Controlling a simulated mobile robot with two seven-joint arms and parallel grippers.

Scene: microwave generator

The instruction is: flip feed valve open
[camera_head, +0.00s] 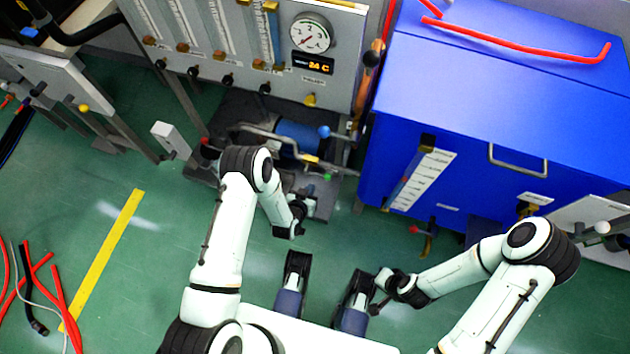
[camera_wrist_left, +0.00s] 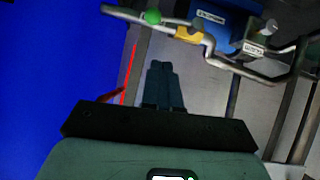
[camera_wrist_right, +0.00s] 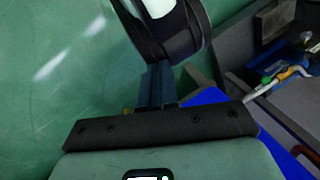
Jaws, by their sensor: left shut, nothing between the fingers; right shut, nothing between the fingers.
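Several ball-ended valve levers show on the pump pipework; I cannot tell which is the feed valve. In the head view a green ball (camera_head: 327,177) and a blue ball (camera_head: 323,131) sit near a yellow fitting (camera_head: 310,158) on the pipe. In the left wrist view the green ball (camera_wrist_left: 152,17) and yellow fitting (camera_wrist_left: 188,33) are just beyond my left gripper (camera_wrist_left: 163,68). That gripper is shut, empty and apart from them; it also shows in the head view (camera_head: 308,201). My right gripper (camera_head: 378,308) is shut and empty, low near my base, away from the pipework.
A blue tank (camera_head: 480,120) stands at the right, with a red-handled valve (camera_head: 413,230) at its lower front. A grey panel with a gauge (camera_head: 312,34) rises behind the pump (camera_head: 297,138). Red hoses (camera_head: 60,295) lie on the green floor at left.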

